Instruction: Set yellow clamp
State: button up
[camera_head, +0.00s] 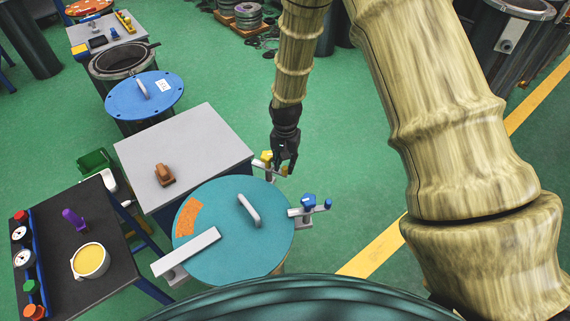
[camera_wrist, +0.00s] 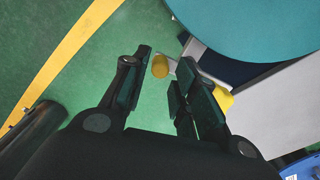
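The yellow clamp (camera_head: 267,158) is at the far right edge of the teal round lid (camera_head: 222,250). It has a yellow knob at one end and a metal bar with a smaller yellow end. My gripper (camera_head: 284,167) points down at the clamp, over its outer end. In the wrist view my gripper (camera_wrist: 160,82) is open, with a yellow knob (camera_wrist: 160,66) showing between or just beyond the fingertips. Another yellow part of the clamp (camera_wrist: 223,99) is partly hidden behind the right finger. I cannot tell whether a finger touches the clamp.
A blue clamp (camera_head: 309,201) sits at the lid's right edge, and a light metal bar (camera_head: 187,252) lies at its lower left. A grey table (camera_head: 205,135) with a brown object stands behind the lid. A dark table (camera_head: 60,255) is at left.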

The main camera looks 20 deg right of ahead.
jog(key=shift+f, duration=1.05)
jog(key=shift+f, duration=0.1)
jog(key=shift+c, duration=0.2)
grip_shut()
